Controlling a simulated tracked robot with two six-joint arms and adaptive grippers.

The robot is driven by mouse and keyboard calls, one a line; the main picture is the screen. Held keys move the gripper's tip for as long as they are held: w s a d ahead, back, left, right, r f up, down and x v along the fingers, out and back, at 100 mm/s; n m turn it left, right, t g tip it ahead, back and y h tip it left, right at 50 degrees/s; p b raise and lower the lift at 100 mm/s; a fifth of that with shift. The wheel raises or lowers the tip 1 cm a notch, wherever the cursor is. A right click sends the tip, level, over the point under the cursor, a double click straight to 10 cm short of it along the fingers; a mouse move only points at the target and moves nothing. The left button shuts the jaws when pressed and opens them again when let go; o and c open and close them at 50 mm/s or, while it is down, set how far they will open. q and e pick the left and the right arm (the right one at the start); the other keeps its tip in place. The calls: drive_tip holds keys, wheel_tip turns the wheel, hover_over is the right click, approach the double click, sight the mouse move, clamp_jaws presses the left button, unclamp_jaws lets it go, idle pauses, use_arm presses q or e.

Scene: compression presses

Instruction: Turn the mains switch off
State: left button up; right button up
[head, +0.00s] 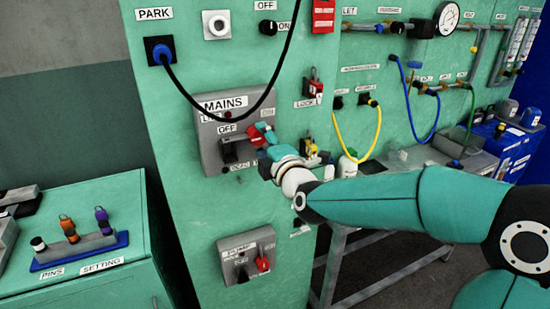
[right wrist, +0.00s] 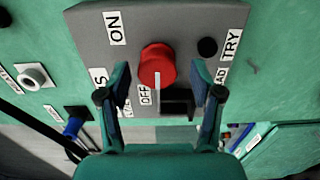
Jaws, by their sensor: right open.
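The mains switch box (head: 208,137) is a grey panel under a MAINS label on the green wall. Its red knob (right wrist: 157,66) has a white line pointing down in the right wrist view, close to the OFF label (right wrist: 145,94). The ON label (right wrist: 115,28) is at the upper left there. My right gripper (right wrist: 160,72) is open, with one finger on each side of the knob; I cannot tell whether they touch it. In the head view my right gripper (head: 264,138) partly hides the red knob. My left gripper is not in view.
A black cable hangs from a blue plug (head: 162,53) across the box's top. A padlock station (head: 313,88) is on the wall to the right. A pin rack (head: 80,249) stands on the left bench.

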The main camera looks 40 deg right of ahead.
drive_tip(key=v, duration=0.9)
drive_tip(key=shift+s, duration=0.4)
drive_tip(key=shift+w+f, duration=0.1)
drive_tip(key=shift+f, duration=0.05)
